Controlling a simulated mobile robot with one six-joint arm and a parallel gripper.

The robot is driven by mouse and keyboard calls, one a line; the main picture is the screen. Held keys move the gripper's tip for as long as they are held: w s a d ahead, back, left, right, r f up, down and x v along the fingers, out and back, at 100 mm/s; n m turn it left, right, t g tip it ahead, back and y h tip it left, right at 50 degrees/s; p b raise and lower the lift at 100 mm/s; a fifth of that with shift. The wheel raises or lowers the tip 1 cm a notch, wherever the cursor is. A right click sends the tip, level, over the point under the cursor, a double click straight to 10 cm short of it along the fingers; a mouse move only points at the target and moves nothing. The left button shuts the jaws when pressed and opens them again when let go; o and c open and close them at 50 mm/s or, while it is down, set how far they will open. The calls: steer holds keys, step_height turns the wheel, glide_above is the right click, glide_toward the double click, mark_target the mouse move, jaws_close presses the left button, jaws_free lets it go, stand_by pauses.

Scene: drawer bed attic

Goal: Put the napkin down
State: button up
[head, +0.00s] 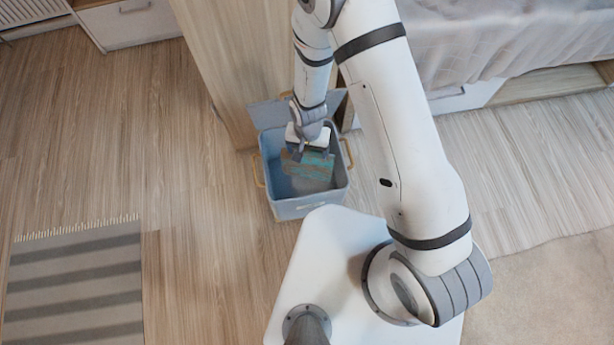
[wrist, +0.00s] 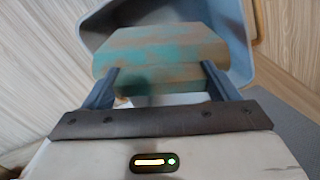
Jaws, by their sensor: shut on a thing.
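The napkin (wrist: 160,50) is a flat piece with worn teal and brown colouring. My gripper (wrist: 160,82) is shut on it, with one finger at each side. In the head view the napkin (head: 308,165) is at the opening of a blue-grey bin (head: 296,208), below my gripper (head: 308,150). The bin has yellowish handles and a raised lid at the back. The bin's wall also shows behind the napkin in the wrist view (wrist: 236,22). I cannot tell whether the napkin touches the bin's floor.
A wooden panel (head: 215,60) stands right behind the bin. A bed (head: 500,40) with drawers is at the upper right. A striped rug (head: 75,285) lies at the lower left and a beige rug (head: 560,290) at the lower right. The wooden floor left of the bin is clear.

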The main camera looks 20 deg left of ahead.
step_height(320, 180, down, 17)
steer(key=w+a+b, duration=0.2)
steer(key=b, duration=0.5)
steer(key=shift+w+a+r+b, duration=0.15)
steer(key=shift+w+a+b, duration=0.15)
steer(key=shift+a, duration=0.05)
steer(key=shift+f, duration=0.25)
steer(key=o, duration=1.2)
steer(key=shift+r, duration=0.1)
step_height(320, 180, up, 8)
steer(key=p, duration=0.3)
steer(key=shift+s, duration=0.1)
